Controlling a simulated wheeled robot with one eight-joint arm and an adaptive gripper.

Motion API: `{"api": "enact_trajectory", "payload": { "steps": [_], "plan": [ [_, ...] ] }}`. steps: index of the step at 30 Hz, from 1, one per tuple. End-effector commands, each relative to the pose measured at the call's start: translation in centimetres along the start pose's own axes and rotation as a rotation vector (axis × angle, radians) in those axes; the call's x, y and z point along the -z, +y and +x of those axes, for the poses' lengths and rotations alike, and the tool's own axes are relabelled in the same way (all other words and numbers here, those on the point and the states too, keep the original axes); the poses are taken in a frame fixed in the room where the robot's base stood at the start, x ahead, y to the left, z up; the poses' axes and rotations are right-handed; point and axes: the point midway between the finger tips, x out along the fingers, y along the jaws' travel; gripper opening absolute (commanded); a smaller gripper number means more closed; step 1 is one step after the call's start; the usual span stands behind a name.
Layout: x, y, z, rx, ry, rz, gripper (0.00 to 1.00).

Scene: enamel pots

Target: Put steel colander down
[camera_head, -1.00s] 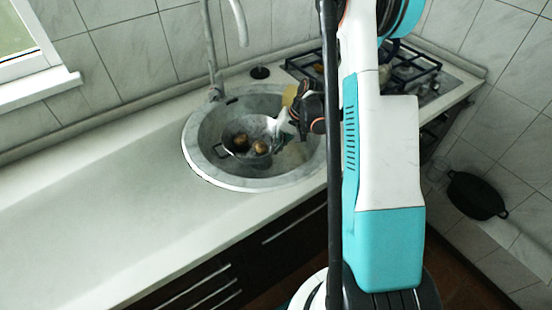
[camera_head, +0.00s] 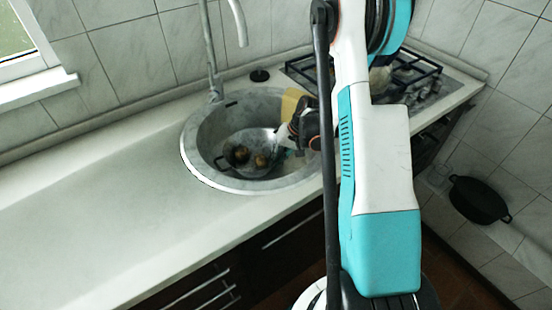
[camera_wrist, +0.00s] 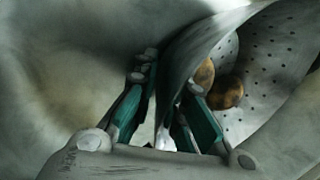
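The steel colander (camera_head: 240,168) sits low inside the round sink (camera_head: 193,150), with brown round items (camera_head: 262,160) in it. My gripper (camera_head: 297,137) is at the colander's right side in the head view. In the wrist view, the colander (camera_wrist: 262,75) shows its perforated wall and brown items at upper right. Its rim passes between the two fingers of my gripper (camera_wrist: 172,85), which look closed on it. The fingertip contact is partly hidden. I cannot tell whether the colander's underside touches the sink bottom.
A faucet (camera_head: 212,60) rises behind the sink. A yellow object (camera_head: 292,102) is beside my gripper, and a gas hob (camera_head: 408,75) lies to the right. The counter left of the sink (camera_head: 90,210) is clear. A black pot (camera_head: 478,199) is at far right.

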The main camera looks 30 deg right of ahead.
Motion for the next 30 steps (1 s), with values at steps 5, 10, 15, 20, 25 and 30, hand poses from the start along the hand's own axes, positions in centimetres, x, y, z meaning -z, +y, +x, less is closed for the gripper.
{"api": "enact_trajectory", "payload": {
  "steps": [5, 10, 15, 20, 25, 30],
  "plan": [
    [0.0, 0.0, 0.0, 0.000, 0.000, 0.000, 0.13],
    [0.0, -0.1, -0.3, 0.000, 0.000, 0.000, 0.13],
    [0.0, -0.2, -2.8, 0.000, 0.001, 0.003, 0.13],
    [0.0, -0.2, -6.2, 0.000, 0.000, 0.002, 0.13],
    [0.0, -0.2, -9.4, 0.000, 0.001, 0.002, 0.13],
    [0.0, -0.2, -11.5, 0.000, 0.000, 0.001, 0.13]
  ]
}}
